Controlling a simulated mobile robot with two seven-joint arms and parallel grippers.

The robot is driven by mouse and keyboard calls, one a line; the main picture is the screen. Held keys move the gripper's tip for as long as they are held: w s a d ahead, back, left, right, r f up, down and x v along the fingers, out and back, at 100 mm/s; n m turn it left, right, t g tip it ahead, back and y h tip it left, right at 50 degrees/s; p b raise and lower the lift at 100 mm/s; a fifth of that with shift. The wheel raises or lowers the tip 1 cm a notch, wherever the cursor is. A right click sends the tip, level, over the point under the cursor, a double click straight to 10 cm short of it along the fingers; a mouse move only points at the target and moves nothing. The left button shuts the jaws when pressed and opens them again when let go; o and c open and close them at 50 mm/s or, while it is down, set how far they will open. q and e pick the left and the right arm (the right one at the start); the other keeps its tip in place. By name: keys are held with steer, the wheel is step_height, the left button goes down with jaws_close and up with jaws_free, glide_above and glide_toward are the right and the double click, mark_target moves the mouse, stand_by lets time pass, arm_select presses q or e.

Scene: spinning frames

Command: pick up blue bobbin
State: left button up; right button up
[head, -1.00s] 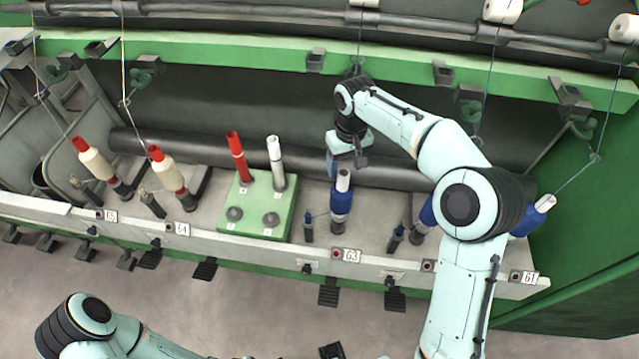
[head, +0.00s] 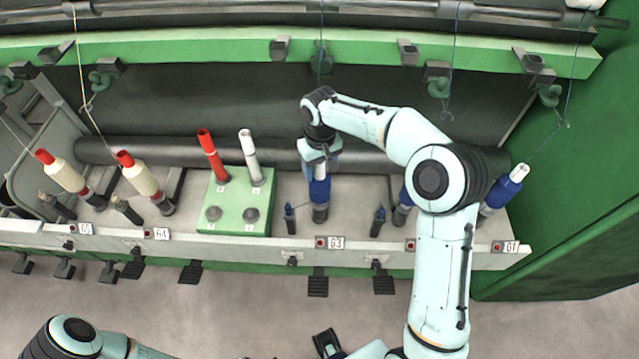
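A blue bobbin (head: 320,190) with a white tube top stands upright on the machine above the label G3. My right gripper (head: 320,162) is right over it, pointing down, with its fingers around the tube's top. The fingers look apart, but they partly merge with the tube, so contact is unclear. More blue bobbins stand to the right: one (head: 400,212) is mostly hidden behind my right arm, and one (head: 502,192) leans near the label G1. A dark part at the bottom edge may be my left gripper; its fingers do not show clearly.
A green block (head: 236,205) with pegs holds a red tube (head: 212,155) and a white tube (head: 250,158) left of the bobbin. Two cream bobbins with red tops (head: 138,174) lean further left. A dark roller (head: 110,150) runs behind. Threads hang from above.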

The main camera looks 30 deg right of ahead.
jaws_close()
steer(key=shift+r, duration=0.1)
